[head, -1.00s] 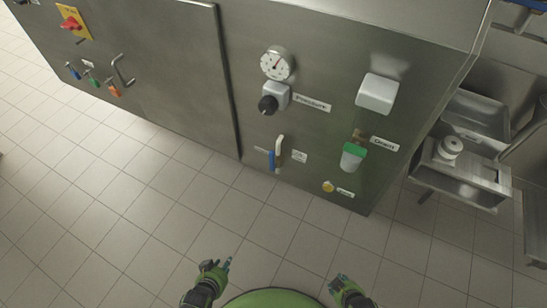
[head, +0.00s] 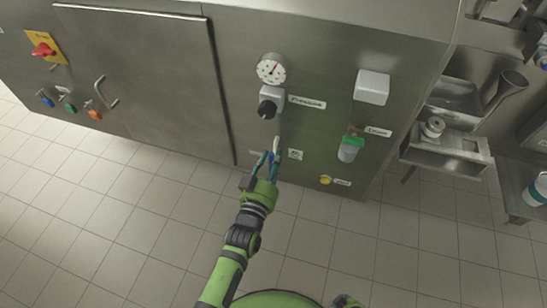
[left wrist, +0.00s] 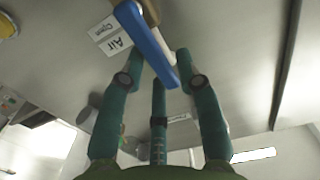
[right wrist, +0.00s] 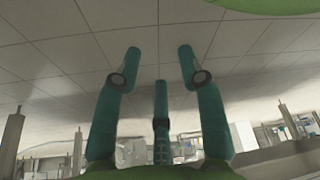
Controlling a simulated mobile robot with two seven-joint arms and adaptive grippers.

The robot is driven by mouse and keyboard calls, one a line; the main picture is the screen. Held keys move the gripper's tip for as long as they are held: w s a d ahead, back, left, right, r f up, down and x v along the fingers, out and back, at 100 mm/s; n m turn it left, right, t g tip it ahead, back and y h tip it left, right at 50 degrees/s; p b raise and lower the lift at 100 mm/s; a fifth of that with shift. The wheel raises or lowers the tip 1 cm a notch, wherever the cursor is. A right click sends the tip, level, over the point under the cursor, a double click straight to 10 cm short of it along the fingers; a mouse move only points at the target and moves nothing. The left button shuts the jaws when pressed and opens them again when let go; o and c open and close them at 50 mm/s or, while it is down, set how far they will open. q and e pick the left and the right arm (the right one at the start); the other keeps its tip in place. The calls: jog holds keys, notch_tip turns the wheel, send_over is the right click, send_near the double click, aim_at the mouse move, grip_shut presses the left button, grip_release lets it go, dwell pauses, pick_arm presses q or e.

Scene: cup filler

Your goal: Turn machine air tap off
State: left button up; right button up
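The air tap has a blue handle (left wrist: 147,43), seen large in the left wrist view, beside a label (left wrist: 110,33) reading "Air" and "Open". In the head view the tap's pale upper part (head: 277,146) shows on the steel machine front, and the handle is mostly hidden by my left gripper (head: 269,160). The left gripper (left wrist: 155,68) is open; the handle's lower end lies between its spread fingertips, and I cannot tell whether they touch it. My right gripper is open and empty in the right wrist view (right wrist: 158,62); only a bit of it shows at the head view's bottom edge.
Above the tap are a pressure gauge (head: 271,69) and a black knob (head: 267,108). To its right are a green-topped filter (head: 350,149) and a yellow button (head: 325,180). A steel door (head: 140,75) is at left. The tiled floor (head: 130,225) is clear.

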pick_arm(q)
jog(key=shift+w+d, duration=0.15)
jog(key=shift+w, duration=0.3)
grip_shut()
pick_arm(e)
jog(key=shift+s+a+f, duration=0.1)
jog(key=shift+s+a, duration=0.35)
jog(key=shift+a, duration=0.1)
